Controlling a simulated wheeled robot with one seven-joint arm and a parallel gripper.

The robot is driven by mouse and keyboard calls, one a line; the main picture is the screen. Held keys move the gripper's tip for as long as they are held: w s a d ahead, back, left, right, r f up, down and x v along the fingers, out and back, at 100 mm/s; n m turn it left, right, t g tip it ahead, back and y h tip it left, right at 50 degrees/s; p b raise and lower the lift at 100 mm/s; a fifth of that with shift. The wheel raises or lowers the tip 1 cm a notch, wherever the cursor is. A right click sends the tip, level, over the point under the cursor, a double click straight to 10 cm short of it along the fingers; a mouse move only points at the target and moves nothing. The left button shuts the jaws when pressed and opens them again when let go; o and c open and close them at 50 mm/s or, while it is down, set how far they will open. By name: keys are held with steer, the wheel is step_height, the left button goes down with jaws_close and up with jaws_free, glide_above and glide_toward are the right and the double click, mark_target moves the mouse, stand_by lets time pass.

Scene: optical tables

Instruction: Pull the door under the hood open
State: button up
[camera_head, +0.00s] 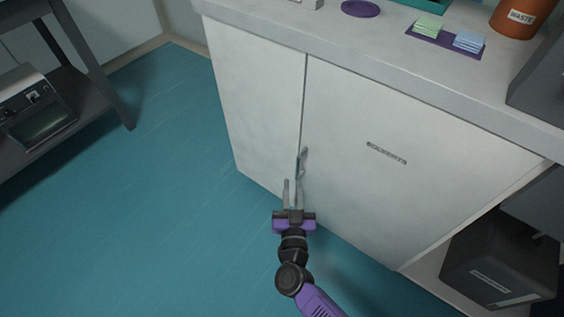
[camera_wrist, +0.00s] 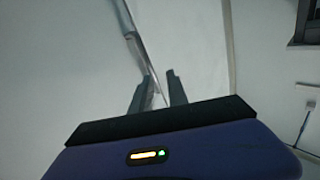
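The white cabinet door (camera_head: 390,190) under the worktop carries a small dark label and looks closed, flush with the narrower panel (camera_head: 262,100) left of the seam. Its slim grey upright handle (camera_head: 303,158) is near the seam. My gripper (camera_head: 293,185) is in front of the handle's lower part, fingers apart. In the wrist view the handle (camera_wrist: 132,38) runs down from the top towards the space between my fingertips (camera_wrist: 160,84). The fingers do not look closed on it. Contact cannot be told.
The worktop (camera_head: 400,60) above bears a purple disc (camera_head: 361,8), a purple tray with pads (camera_head: 440,43) and an orange waste container (camera_head: 520,16). A dark container (camera_head: 500,262) sits at lower right. A dark shelf (camera_head: 85,100) stands left. The teal floor (camera_head: 140,200) between is clear.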

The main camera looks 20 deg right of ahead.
mark_target(298, 170)
steer(key=shift+n+h, duration=0.4)
steer(key=w+d+b, duration=0.1)
steer(key=w, duration=0.1)
steer(key=w+d+b, duration=0.1)
steer(key=w, duration=0.1)
steer(key=w+d+f+b, duration=0.1)
steer(key=w+d, duration=0.1)
steer(key=shift+w, duration=0.35)
jaws_close()
stand_by(1.1)
